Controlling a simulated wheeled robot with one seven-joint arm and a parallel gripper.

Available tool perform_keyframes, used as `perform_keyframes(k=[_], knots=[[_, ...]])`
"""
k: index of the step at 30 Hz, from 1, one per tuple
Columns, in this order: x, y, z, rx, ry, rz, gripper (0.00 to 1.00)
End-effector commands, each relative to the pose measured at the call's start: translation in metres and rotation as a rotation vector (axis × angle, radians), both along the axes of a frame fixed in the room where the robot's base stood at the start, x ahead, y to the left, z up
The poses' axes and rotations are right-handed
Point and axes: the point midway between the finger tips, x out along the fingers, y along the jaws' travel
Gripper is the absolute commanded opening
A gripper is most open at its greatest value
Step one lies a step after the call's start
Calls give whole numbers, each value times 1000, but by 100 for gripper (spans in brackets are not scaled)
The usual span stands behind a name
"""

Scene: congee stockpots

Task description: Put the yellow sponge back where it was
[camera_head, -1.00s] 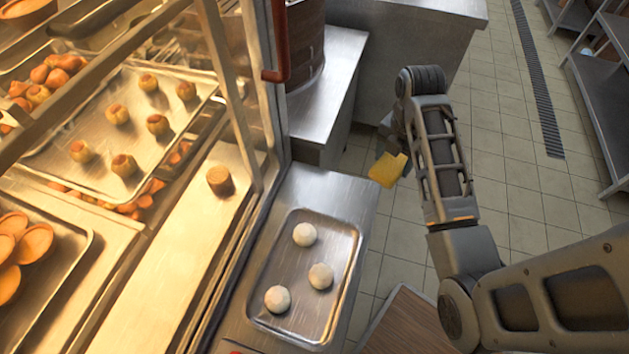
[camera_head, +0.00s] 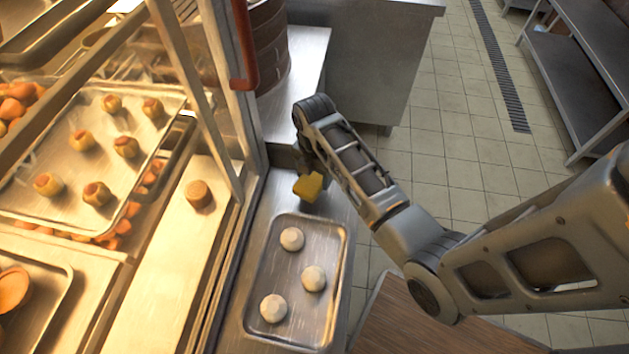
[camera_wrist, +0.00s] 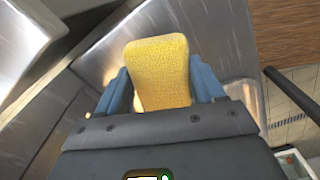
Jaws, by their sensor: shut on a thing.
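The yellow sponge (camera_head: 309,187) is held by my gripper (camera_head: 303,175), just beyond the far end of a metal tray in the head view. In the wrist view the sponge (camera_wrist: 160,72) stands out between the two blue fingers of my gripper (camera_wrist: 162,88), which is shut on it. The sponge appears over the steel counter (camera_head: 335,210). I cannot tell whether it touches the surface. Most of the gripper is hidden behind my arm in the head view.
The metal tray (camera_head: 334,262) holds three pale buns. A lit glass display case with a red handle (camera_head: 243,50) stands close on the left. A steel cabinet (camera_head: 365,60) is behind. A wooden surface (camera_head: 420,325) lies in front, with open tiled floor to the right.

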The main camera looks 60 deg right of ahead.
Motion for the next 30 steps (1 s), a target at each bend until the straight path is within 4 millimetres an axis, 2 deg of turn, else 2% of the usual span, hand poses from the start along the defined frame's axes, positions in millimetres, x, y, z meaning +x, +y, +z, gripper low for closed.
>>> perform_keyframes(k=[3,7,20,21,28,30], knots=[[-1,0,-18,2,4,-1,40],[-1,0,-32,1,2,-1,40],[-1,0,-38,1,1,0,40],[-1,0,-38,1,1,0,70],[-1,0,-38,0,1,0,92],[-1,0,-38,0,1,0,94]])
